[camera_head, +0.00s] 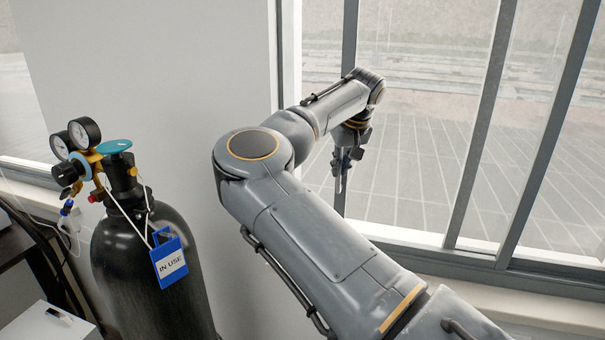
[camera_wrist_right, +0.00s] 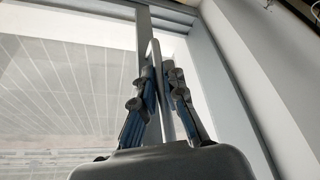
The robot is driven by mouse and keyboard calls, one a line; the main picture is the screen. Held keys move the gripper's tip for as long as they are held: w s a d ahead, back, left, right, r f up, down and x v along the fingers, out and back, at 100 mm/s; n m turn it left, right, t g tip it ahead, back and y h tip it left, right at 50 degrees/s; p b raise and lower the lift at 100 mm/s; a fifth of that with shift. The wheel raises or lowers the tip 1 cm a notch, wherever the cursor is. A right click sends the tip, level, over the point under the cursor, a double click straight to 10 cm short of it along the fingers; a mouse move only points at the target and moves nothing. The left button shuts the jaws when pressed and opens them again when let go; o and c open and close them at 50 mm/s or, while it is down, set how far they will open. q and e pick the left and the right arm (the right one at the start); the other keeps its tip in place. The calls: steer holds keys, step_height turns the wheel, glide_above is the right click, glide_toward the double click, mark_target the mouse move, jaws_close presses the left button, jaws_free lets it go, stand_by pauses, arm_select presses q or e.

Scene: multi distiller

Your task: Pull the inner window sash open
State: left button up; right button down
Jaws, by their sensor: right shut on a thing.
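The inner window sash (camera_head: 349,40) is a glazed panel with a grey upright frame bar, standing in the window at the right of the head view. My right gripper (camera_head: 340,180) is at this upright, pointing down. In the right wrist view my right gripper (camera_wrist_right: 159,85) has its two dark fingers on either side of a thin pale upright handle of the sash (camera_wrist_right: 164,97), shut on it. My arm hides part of the sash's lower frame in the head view. My left gripper is not in view.
A black gas cylinder (camera_head: 150,260) with gauges (camera_head: 77,140) and a blue "IN USE" tag (camera_head: 171,262) stands at the left. A white wall (camera_head: 160,70) is behind it. More grey window uprights (camera_head: 480,125) stand to the right, above a sill (camera_head: 500,300).

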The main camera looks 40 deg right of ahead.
mark_target(443, 178)
steer(key=s+d, duration=0.3)
steer(key=s, duration=0.4)
steer(key=s+d+b, duration=0.1)
steer(key=s+d, duration=0.3)
steer(key=s, duration=0.3)
steer(key=s+d+b, duration=0.1)
steer(key=s+d, duration=0.2)
steer(key=s, duration=0.4)
steer(key=shift+d, duration=0.4)
steer(key=shift+w, duration=0.1)
steer(key=c, duration=1.7)
jaws_free()
steer(key=shift+r, duration=0.1)
steer(key=v, duration=1.2)
